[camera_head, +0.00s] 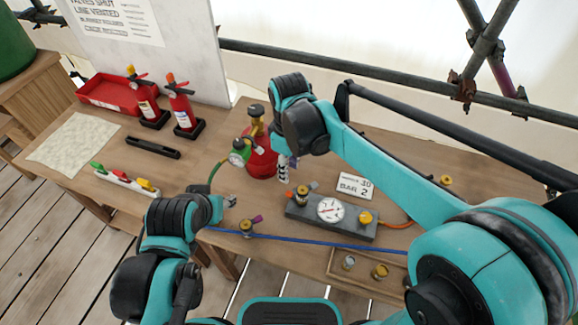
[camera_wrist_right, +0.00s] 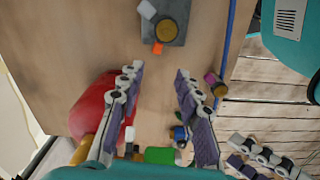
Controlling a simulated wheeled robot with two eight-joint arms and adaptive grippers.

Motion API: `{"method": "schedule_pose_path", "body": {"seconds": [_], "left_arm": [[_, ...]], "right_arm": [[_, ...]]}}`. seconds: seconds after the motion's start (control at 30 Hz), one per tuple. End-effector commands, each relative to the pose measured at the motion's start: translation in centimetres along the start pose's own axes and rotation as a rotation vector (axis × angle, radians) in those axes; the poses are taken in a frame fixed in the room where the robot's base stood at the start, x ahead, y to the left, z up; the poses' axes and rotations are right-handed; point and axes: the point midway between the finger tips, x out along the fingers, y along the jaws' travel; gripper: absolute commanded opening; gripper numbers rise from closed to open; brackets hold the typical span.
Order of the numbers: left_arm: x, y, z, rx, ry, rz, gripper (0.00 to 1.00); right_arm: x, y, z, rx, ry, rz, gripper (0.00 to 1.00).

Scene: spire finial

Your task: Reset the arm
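My right gripper (camera_head: 286,170) hangs beside a red gas cylinder (camera_head: 262,163). In the right wrist view the two fingers of the right gripper (camera_wrist_right: 158,72) are spread, with only bare tabletop between their tips. The cylinder (camera_wrist_right: 92,103) is left of the fingers there; I cannot tell whether it is touched. My left gripper (camera_head: 231,201) is low, near the table's front edge. In the right wrist view the left gripper (camera_wrist_right: 233,149) shows at lower right, its fingers apart and nothing seen between them.
A grey gauge block (camera_head: 330,212) with a dial and a sign (camera_head: 355,186) stand right of the cylinder. A blue hose (camera_head: 300,240) crosses the front, near a wooden tray (camera_head: 340,275). Small extinguishers (camera_head: 181,105), a red bin (camera_head: 105,92) and a cloth (camera_head: 75,145) are left.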

Motion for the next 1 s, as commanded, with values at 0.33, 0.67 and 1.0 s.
{"method": "schedule_pose_path", "body": {"seconds": [0.33,0.67,1.0], "left_arm": [[0.0,0.0,0.0,0.0,0.0,0.0,0.46],[0.0,0.0,0.0,0.0,0.0,0.0,0.46],[0.0,0.0,0.0,0.0,0.0,0.0,0.46]], "right_arm": [[0.0,0.0,0.0,0.0,0.0,0.0,0.34],[-0.9,0.3,2.5,0.101,0.042,0.035,0.34],[-2.4,0.3,14.3,0.662,0.311,0.219,0.34]]}}
